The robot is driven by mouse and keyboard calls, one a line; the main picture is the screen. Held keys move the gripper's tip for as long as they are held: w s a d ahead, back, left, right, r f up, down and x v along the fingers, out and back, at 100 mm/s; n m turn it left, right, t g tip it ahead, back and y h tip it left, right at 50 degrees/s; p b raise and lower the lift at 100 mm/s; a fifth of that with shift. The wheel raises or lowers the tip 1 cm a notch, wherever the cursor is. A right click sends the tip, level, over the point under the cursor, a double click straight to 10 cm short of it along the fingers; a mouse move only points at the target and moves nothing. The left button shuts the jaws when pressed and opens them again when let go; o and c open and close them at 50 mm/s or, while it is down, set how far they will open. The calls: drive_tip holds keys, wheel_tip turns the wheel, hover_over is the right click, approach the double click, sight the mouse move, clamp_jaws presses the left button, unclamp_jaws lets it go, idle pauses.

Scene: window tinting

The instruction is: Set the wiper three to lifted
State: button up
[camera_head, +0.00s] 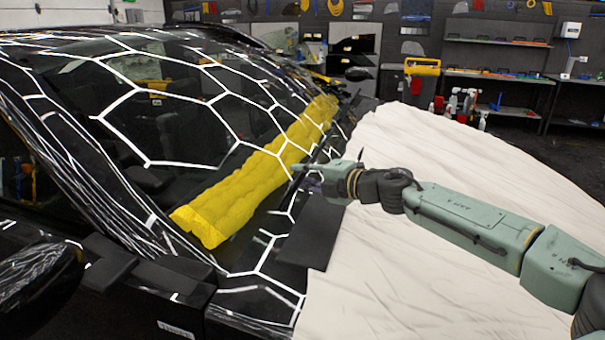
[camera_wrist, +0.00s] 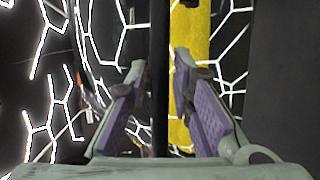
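My gripper (camera_head: 300,174) reaches in from the right to the base of the windshield (camera_head: 200,110). In the wrist view its two purple-padded fingers (camera_wrist: 158,72) are apart, with a gap on each side of a thin dark bar (camera_wrist: 160,110). The bar runs lengthwise between the fingers and looks like a wiper arm; I cannot tell which wiper it is. A yellow padded roll (camera_head: 255,185) lies along the lower windshield, and it also shows behind the right finger in the wrist view (camera_wrist: 203,35). The wipers are hard to make out in the head view.
A pale cover sheet (camera_head: 440,180) drapes over the hood under my arm. A dark flat piece (camera_head: 313,230) lies at the sheet's edge near my gripper. The black side mirror (camera_head: 40,285) is at lower left. Shelves (camera_head: 500,75) with bottles stand at the back right.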

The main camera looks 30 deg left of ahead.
clamp_jaws()
idle(0.7)
